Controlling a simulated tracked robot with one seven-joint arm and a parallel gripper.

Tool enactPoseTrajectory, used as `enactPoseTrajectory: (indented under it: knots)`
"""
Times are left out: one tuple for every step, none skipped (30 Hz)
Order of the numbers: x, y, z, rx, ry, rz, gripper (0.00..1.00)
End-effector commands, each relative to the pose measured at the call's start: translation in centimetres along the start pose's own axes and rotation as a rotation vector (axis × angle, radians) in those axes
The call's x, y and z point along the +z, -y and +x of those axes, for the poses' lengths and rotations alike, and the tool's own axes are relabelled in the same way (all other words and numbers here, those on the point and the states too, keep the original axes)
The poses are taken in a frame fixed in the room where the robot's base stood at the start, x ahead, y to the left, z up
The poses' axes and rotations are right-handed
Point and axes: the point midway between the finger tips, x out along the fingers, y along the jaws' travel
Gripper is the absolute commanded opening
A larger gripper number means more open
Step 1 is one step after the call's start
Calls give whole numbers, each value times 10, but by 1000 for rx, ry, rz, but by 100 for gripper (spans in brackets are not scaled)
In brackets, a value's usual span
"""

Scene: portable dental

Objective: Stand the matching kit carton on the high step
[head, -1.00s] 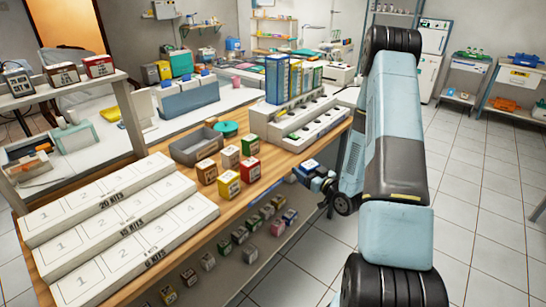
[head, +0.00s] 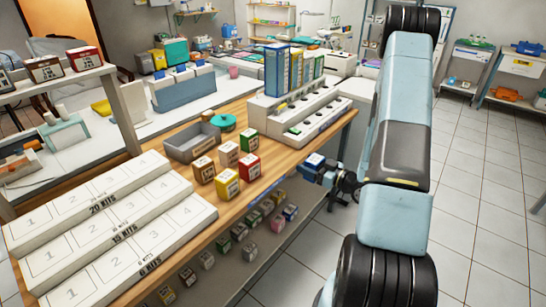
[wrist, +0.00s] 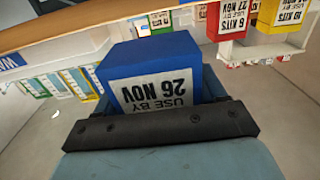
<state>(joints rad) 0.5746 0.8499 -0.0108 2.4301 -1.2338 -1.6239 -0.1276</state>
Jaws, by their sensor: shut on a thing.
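My gripper (head: 330,176) is shut on a blue carton (head: 314,160), off the table's right edge. In the wrist view the blue carton (wrist: 150,58) sits behind the dark gripper bar (wrist: 160,127); its white label reads "USE BY 26 NOV" upside down. Its kit count is not visible. The white stepped stand is at the left of the table, its steps marked with numbered places. The high step (head: 95,190) at the back reads "20 KITS"; the middle step (head: 118,218) seems to read "15 KITS", the low front step (head: 140,250) "6 KITS". All three look empty.
Yellow (head: 227,183), red (head: 249,167), green (head: 249,140) and two tan or white cartons stand mid-table between my gripper and the stand. A grey tray (head: 192,143) and a white rack with binders (head: 300,115) lie behind. More cartons are on a shelf below.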

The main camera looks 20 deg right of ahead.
Motion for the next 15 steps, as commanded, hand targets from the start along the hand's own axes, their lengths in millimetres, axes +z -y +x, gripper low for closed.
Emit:
enactPoseTrajectory:
  knots:
    - [0, 1, 9, -5, -2, -1, 39]
    - [0, 1, 14, -5, -2, -1, 39]
    - [-1, 2, 23, -6, -2, -1, 39]
    - [0, 1, 29, -5, -2, -2, 39]
    - [-1, 2, 36, -6, -2, -2, 39]
    - [-1, 1, 44, -5, -2, -2, 39]
    - [-1, 2, 51, -6, -3, -2, 39]
    - [0, 1, 58, -5, -2, -1, 39]
    - [0, 2, 66, -6, -2, -1, 39]
    - [-1, 2, 73, -5, -2, -2, 39]
    - [-1, 1, 79, -5, -2, -3, 39]
    - [-1, 1, 88, -4, -2, -2, 39]
    - [0, 2, 94, -5, -2, -1, 39]
    - [-1, 1, 100, -4, -2, -1, 39]
    - [0, 1, 108, -4, -2, -2, 39]
